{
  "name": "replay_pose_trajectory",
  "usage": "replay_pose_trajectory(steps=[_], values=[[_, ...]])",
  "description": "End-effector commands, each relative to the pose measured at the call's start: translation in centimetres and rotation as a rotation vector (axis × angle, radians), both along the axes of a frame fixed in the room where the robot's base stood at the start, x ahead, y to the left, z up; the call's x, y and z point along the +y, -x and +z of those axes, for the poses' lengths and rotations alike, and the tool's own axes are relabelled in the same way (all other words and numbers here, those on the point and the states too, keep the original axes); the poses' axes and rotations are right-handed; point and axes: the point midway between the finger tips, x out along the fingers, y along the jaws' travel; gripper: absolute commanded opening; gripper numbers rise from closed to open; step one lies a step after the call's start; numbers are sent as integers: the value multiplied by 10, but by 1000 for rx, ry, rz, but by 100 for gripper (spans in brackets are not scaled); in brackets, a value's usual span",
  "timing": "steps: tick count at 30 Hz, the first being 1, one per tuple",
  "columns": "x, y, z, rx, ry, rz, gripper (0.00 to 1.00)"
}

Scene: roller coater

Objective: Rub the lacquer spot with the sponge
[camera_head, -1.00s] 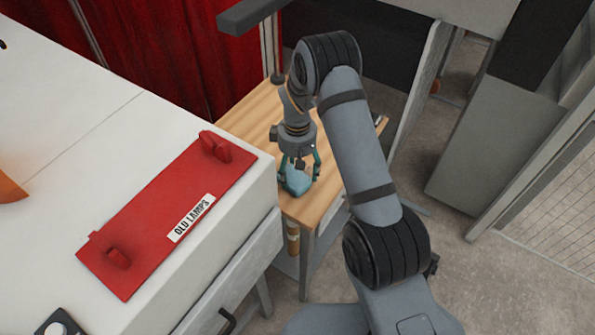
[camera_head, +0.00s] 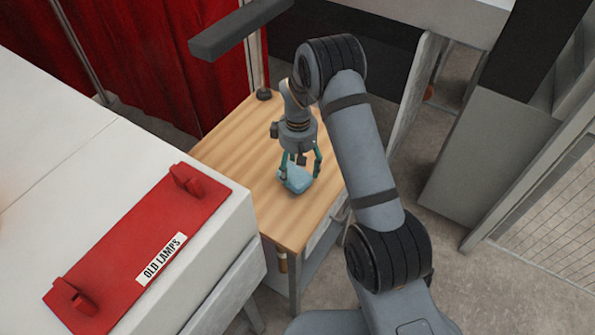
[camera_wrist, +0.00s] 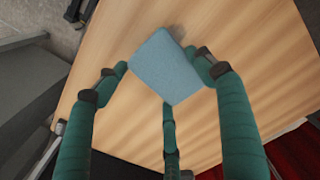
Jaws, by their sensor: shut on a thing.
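A light blue block-shaped sponge (camera_head: 296,181) is held by my gripper (camera_head: 301,170) over the wooden tabletop (camera_head: 240,150). In the wrist view the sponge (camera_wrist: 166,66) sits between the green fingers of my gripper (camera_wrist: 158,82), which are shut on it. A soft shadow lies beside it on the wood. I cannot tell whether the sponge touches the tabletop. I cannot make out a lacquer spot in either view; the sponge and fingers hide part of the wood.
A white counter (camera_head: 90,150) with a red "OLD LAMPS" plate (camera_head: 140,250) stands at the left, close to the table. A red curtain (camera_head: 160,60) hangs behind. A dark grey bar (camera_head: 240,28) juts out above the table's back. Bare wood lies left of the sponge.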

Motion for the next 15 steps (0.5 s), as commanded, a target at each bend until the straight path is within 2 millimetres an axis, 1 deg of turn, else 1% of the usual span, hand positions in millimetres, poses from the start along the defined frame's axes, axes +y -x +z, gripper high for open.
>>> replay_pose_trajectory(steps=[1, 15], values=[[0, 1, 8, 2, 1, 1, 48], [0, 1, 50, 2, 1, 2, 48]])
